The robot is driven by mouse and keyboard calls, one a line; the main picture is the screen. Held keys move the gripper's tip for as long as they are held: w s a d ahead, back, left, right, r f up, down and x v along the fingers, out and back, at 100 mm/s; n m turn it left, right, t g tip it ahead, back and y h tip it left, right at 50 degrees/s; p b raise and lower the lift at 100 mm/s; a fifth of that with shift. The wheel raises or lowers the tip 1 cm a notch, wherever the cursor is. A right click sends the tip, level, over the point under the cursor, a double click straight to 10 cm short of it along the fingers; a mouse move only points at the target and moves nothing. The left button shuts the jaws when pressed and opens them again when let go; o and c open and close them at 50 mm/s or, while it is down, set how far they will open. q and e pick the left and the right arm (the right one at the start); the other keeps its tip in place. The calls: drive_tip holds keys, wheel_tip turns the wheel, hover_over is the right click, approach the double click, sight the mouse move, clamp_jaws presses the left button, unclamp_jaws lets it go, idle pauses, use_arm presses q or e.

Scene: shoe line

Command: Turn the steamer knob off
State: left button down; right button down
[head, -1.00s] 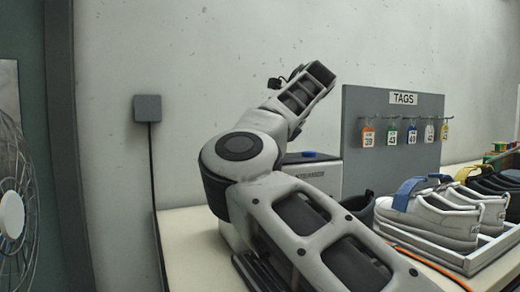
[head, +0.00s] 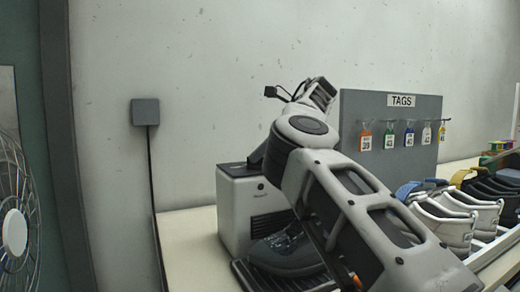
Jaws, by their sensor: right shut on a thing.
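The steamer (head: 237,210) is a white box with a dark top, standing on the table. My right arm crosses in front of its right part. The blue knob on its top is hidden behind my arm now. My right wrist (head: 320,92) is above and behind the elbow, over the back of the steamer. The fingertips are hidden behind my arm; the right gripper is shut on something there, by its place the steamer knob. How far the knob is turned cannot be seen. My left gripper is not in view.
A dark shoe (head: 287,254) sits on the rack in front of the steamer. A grey tag board (head: 365,110) with hanging tags stands just right of my arm. Pale and dark shoes (head: 445,222) fill the tray at right. A fan (head: 15,225) stands at far left.

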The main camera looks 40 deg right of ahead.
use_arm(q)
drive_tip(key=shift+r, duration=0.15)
use_arm(e)
drive_tip(key=c, duration=1.5)
unclamp_jaws()
